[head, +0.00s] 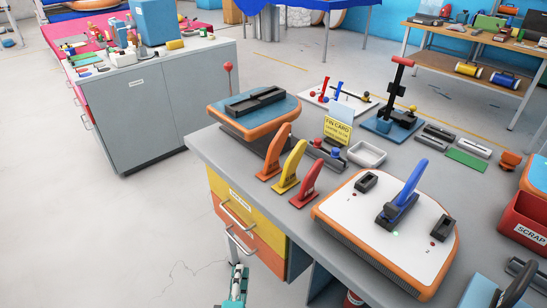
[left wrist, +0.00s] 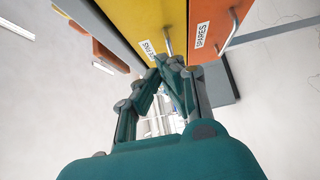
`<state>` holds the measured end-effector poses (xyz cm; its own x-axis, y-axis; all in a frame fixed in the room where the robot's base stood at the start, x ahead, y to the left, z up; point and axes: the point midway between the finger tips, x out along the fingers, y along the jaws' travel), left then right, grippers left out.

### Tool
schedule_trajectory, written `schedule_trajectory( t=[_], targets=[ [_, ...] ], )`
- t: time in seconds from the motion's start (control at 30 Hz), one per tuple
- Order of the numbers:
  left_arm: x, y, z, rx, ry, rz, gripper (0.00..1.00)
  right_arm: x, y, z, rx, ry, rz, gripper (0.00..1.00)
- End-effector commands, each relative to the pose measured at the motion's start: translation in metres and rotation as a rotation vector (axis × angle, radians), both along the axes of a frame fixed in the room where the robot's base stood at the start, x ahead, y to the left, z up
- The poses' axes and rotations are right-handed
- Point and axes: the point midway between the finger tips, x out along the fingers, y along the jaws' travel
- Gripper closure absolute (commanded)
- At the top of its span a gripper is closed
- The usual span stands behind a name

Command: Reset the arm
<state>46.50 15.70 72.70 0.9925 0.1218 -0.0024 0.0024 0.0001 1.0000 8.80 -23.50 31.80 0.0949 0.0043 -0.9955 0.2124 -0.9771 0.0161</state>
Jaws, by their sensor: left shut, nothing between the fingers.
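My left gripper (head: 238,268) is teal with grey fingers and shows low in the head view, in front of the workbench drawers. In the left wrist view its fingertips (left wrist: 168,62) are together with nothing between them. They appear near the handles of the yellow drawer (left wrist: 135,18) and the orange SPARES drawer (left wrist: 208,22); I cannot tell whether they touch. Both drawers look closed in the head view. My right gripper is not in view.
The grey workbench (head: 215,150) holds a white-topped board (head: 350,225) with a blue lever, orange, yellow and red fins (head: 290,168), a FIN CARD sign (head: 337,131) and a red SCRAP bin (head: 522,222). A grey cabinet (head: 165,105) stands behind left. The floor at left is clear.

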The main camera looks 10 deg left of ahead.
Motion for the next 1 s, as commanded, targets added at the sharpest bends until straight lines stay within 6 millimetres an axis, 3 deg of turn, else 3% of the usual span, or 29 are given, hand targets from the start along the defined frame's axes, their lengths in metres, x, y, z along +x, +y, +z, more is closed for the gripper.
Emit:
schedule_trajectory(
  t=[0.07, 0.17, 0.27, 0.37, 0.5, 0.57, 0.7, 0.8, 0.9, 1.0],
  targets=[
    [0.000, -0.001, -0.003, 0.008, 0.007, -0.004, 1.00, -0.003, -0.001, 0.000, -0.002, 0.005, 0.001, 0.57],
    [-0.004, -0.006, -0.023, 0.072, 0.061, -0.040, 1.00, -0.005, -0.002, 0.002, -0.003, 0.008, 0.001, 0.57],
    [-0.017, -0.017, -0.070, 0.222, 0.181, -0.129, 1.00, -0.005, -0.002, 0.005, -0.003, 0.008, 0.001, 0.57],
    [-0.046, -0.026, -0.136, 0.429, 0.347, -0.268, 1.00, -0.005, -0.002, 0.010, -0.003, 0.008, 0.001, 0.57],
    [-0.106, -0.024, -0.225, 0.716, 0.574, -0.497, 1.00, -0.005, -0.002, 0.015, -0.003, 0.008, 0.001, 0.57],
    [-0.138, -0.017, -0.258, 0.829, 0.663, -0.602, 1.00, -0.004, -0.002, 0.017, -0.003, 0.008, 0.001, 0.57],
    [-0.221, 0.008, -0.322, 1.060, 0.857, -0.863, 1.00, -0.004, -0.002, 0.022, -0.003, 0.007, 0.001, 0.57],
    [-0.279, 0.031, -0.351, 1.189, 0.970, -1.046, 1.00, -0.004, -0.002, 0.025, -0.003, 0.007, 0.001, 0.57],
    [-0.326, 0.053, -0.368, 1.280, 1.053, -1.201, 1.00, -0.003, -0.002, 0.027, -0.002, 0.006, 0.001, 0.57],
    [-0.359, 0.069, -0.376, 1.334, 1.105, -1.310, 1.00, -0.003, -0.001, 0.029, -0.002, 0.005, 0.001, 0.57]
  ],
)
